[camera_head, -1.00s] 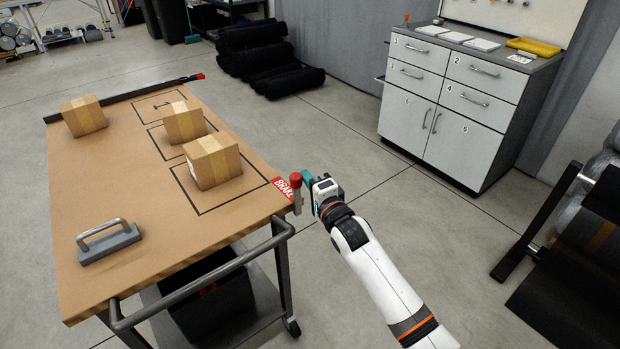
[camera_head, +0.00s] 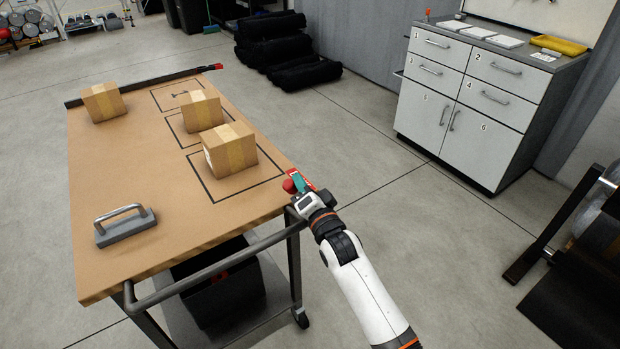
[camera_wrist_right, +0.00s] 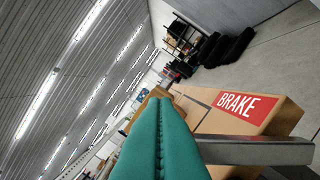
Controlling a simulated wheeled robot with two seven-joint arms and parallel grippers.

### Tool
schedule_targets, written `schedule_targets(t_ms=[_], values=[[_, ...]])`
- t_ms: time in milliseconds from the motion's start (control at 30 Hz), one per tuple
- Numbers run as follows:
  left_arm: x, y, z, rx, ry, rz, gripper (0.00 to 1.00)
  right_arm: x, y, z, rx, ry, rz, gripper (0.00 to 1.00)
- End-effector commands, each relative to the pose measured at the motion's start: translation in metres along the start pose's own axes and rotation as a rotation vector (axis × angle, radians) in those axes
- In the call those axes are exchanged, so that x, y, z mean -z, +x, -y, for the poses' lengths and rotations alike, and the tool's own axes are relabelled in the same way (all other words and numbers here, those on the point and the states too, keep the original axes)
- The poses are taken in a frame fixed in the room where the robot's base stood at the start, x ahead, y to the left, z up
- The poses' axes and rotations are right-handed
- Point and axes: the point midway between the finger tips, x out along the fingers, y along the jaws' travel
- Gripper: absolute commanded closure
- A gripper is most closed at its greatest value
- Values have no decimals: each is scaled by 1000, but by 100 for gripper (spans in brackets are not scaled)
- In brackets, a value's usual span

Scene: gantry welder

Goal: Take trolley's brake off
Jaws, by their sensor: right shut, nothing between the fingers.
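The trolley (camera_head: 160,225) has a wooden top with several cardboard boxes on it. The lever's shaft is mostly hidden by the gripper in the head view. In the right wrist view, a grey metal bar (camera_wrist_right: 260,151), apparently the lever, passes beside my teal fingers (camera_wrist_right: 158,115). The fingers are shut with nothing between them, at or very near the lever. A red BRAKE label (camera_wrist_right: 238,104) is on the trolley corner. My left gripper is not in view.
A grey block with a handle (camera_head: 125,227) lies on the trolley's near left. A metal push rail (camera_head: 215,268) runs along the near edge, with a black bin (camera_head: 222,290) below. A white drawer cabinet (camera_head: 475,105) stands right; the floor between is clear.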

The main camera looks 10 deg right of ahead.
Motion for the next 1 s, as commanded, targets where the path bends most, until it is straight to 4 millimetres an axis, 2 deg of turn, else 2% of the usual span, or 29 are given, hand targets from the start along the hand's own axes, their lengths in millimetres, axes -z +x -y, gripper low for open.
schedule_targets(t_ms=[100,400,1000], values=[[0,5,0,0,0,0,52,10,-2,0,-13,-71,-1,100],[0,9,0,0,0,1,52,20,-4,-3,-49,-269,0,100],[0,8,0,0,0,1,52,20,-3,-5,-54,-297,0,100]])
